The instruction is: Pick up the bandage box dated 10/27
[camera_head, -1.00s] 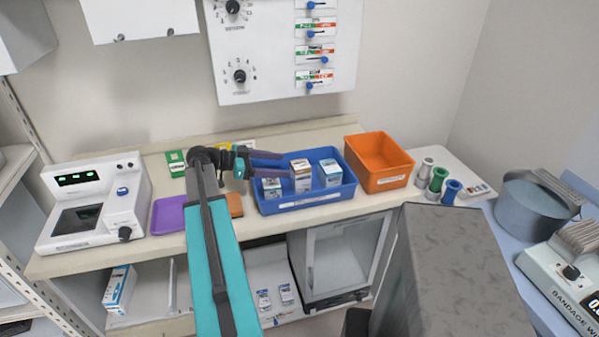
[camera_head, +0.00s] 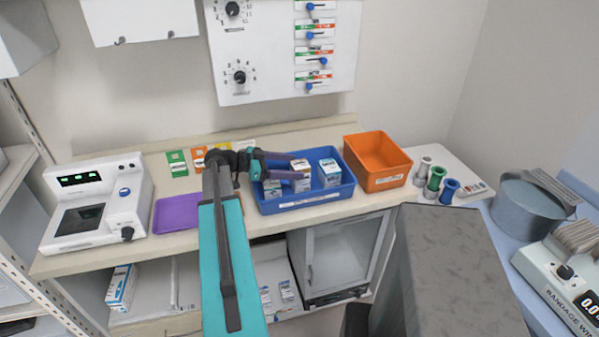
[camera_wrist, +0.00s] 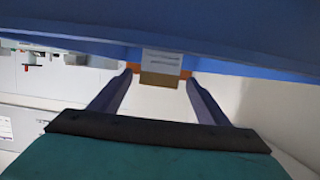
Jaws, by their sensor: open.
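A blue tray (camera_head: 300,203) on the counter holds three small boxes: a left box (camera_head: 272,191), a middle box (camera_head: 301,185) and a right box (camera_head: 329,173). I cannot read a date on any of them. My gripper (camera_head: 300,167) is open over the tray, its two purple fingers reaching toward the middle box and partly covering it. In the wrist view, a white and tan box (camera_wrist: 161,68) shows between the spread fingertips of my gripper (camera_wrist: 158,76), near the blue tray wall (camera_wrist: 230,50). I cannot tell if the fingers touch it.
An orange bin (camera_head: 378,163) stands right of the tray. A purple tray (camera_head: 177,213) and a white device (camera_head: 95,207) lie to the left. Coloured cards (camera_head: 177,163) lie behind my arm. Several rolls (camera_head: 435,180) stand farther right. A control panel (camera_head: 285,50) hangs on the wall above.

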